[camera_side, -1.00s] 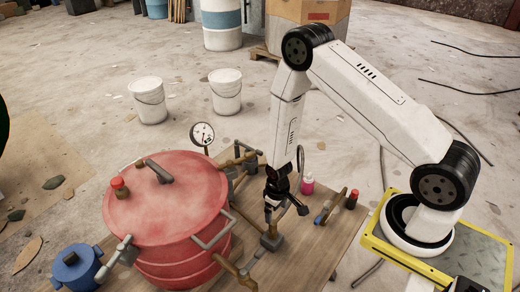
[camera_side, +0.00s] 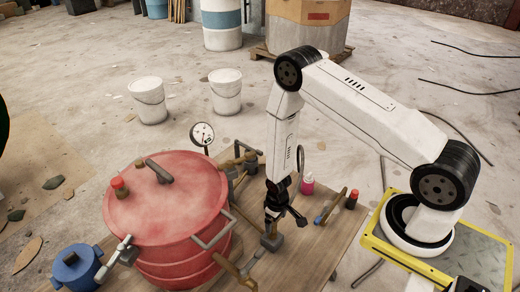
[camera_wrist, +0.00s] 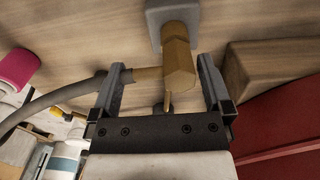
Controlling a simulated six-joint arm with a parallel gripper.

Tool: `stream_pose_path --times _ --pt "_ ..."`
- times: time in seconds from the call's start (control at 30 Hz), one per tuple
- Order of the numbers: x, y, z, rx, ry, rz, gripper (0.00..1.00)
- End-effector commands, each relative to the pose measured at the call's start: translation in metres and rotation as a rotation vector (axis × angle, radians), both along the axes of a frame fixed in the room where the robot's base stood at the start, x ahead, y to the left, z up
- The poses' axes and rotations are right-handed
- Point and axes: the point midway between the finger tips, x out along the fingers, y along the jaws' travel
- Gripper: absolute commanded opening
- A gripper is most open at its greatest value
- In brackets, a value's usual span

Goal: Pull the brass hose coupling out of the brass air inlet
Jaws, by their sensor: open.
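In the wrist view the brass air inlet (camera_wrist: 178,60) is a faceted brass body on a grey block. The brass hose coupling (camera_wrist: 148,76) is a short sleeve joining its left side, with a grey hose (camera_wrist: 55,93) running off to the left. My gripper (camera_wrist: 162,64) is open. Its left finger overlaps the hose end beside the coupling; its right finger is to the right of the inlet. Whether either finger touches is unclear. In the side view my gripper (camera_side: 271,222) hangs just above the grey block (camera_side: 271,241); coupling and inlet are too small to make out there.
The red vessel (camera_side: 165,215) stands close on the left, with pipes and a pressure gauge (camera_side: 202,134). A pink bottle (camera_side: 307,186) and a red-capped dark bottle (camera_side: 352,199) stand to the right on the wooden table (camera_side: 310,262). A wooden block (camera_wrist: 265,70) is right of the inlet.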

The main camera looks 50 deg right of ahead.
Motion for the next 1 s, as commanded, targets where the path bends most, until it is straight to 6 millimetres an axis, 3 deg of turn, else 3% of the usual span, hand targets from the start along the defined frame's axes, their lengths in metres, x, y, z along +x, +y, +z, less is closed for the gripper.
stream_pose_path --times 0.2,0.43,0.77,1.0 --pt "0.000 0.000 0.000 0.000 0.000 0.000 0.97" --pt "0.000 0.000 0.000 0.000 0.000 0.000 0.24" --pt "0.000 0.000 0.002 0.000 0.000 0.000 0.24" --pt "0.001 0.000 0.014 0.000 -0.002 -0.001 0.24"
